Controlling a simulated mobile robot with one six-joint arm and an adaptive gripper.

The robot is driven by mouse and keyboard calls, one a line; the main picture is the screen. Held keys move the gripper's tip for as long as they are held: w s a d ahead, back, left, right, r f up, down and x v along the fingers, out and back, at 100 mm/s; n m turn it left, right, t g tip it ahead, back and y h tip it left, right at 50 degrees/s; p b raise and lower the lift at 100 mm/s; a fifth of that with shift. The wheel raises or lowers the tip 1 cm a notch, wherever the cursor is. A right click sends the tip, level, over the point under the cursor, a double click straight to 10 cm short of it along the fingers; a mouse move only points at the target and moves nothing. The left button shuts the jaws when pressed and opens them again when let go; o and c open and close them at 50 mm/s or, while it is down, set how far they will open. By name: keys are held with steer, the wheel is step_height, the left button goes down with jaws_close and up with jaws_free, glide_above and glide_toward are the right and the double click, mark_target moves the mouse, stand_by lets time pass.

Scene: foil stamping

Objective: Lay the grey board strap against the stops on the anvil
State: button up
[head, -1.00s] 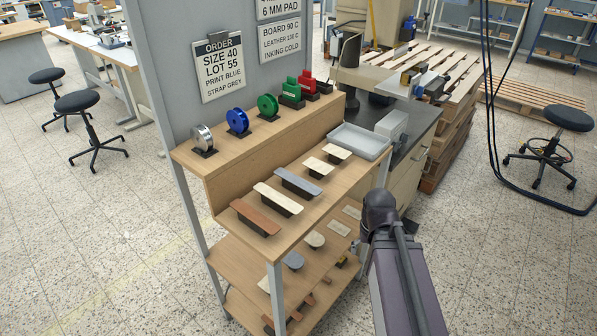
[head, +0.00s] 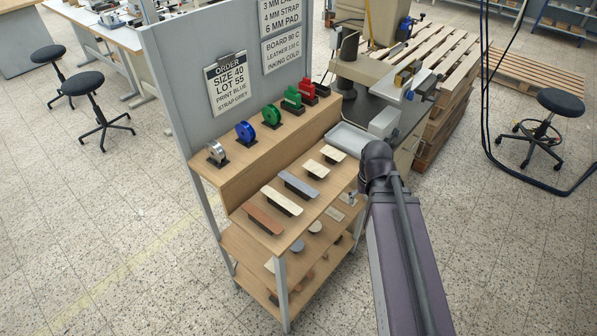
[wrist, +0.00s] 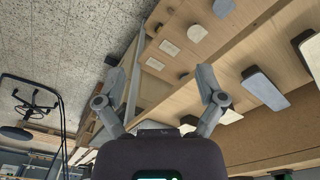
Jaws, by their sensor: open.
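The grey board strap (head: 299,184) lies on a dark holder on the rack's upper shelf, between a long cream strap (head: 282,201) and a short cream piece (head: 315,168). In the wrist view the grey strap (wrist: 265,88) is to the right of my gripper (wrist: 160,92), apart from it. My gripper is open and empty, its fingers spread over the rack's front side. In the head view my arm hides most of it. The stamping machine (head: 362,72) stands at the back right; I cannot make out its anvil stops clearly.
A brown strap (head: 264,220) lies at the near end of the shelf. A grey tray (head: 350,138) is at the far end. Foil reels (head: 245,132) stand on the raised ledge under the order sheet (head: 232,88).

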steer(key=w+a+r+n+p, duration=0.2)
steer(key=w+a+r+p, duration=0.3)
steer(key=r+p, duration=0.35)
steer(key=w+a+n, duration=0.4)
steer(key=a, duration=0.5)
steer(key=w+a+r+n, duration=0.1)
steer(key=w+a+n, duration=0.3)
steer(key=a, duration=0.5)
steer(key=shift+w+a+g, duration=0.15)
steer(key=shift+w+g, duration=0.15)
steer(key=shift+w, duration=0.1)
steer(key=shift+f+b, duration=0.1)
steer(key=shift+b, duration=0.2)
steer(key=b, duration=0.8)
glide_above(287, 177)
step_height(287, 177, down, 8)
steer(key=shift+f, duration=0.15)
